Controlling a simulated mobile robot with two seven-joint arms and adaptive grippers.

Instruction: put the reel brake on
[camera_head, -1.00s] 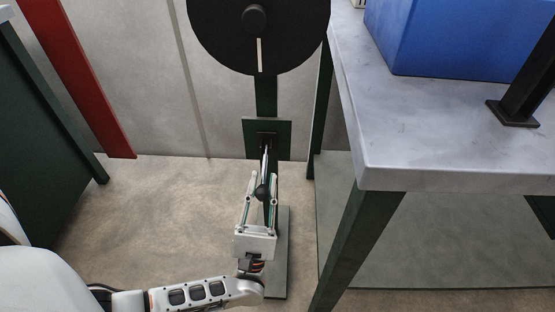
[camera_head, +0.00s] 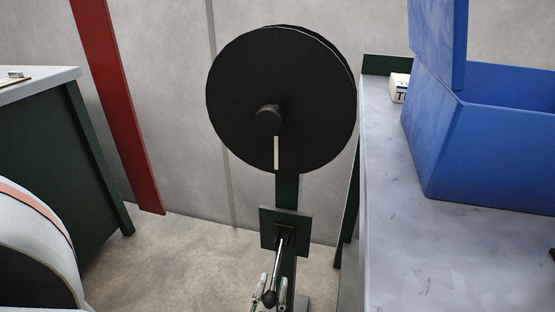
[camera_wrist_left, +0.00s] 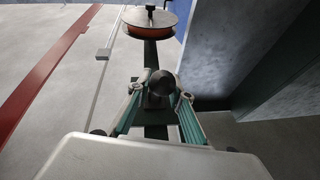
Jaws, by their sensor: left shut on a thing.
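The black reel disc (camera_head: 250,75) stands upright on a dark green post, with a hub and a white mark on its face. Below it, a green plate (camera_head: 269,222) carries the brake lever (camera_head: 279,258), a thin metal rod coming out of a dark slot and slanting down to a dark round knob (camera_head: 268,299). My left gripper (camera_head: 272,293) is shut on the lever at its knob, at the bottom edge of the head view. The left wrist view shows the knob (camera_wrist_left: 162,83) between the fingertips, with the reel (camera_wrist_left: 150,30) beyond. My right gripper is not in view.
A grey table (camera_head: 390,215) with a blue bin (camera_head: 490,150) and a small white box (camera_head: 398,88) stands close to the right. A red post (camera_head: 118,110) and a dark green bench (camera_head: 60,160) are at the left. The floor between bench and reel post is clear.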

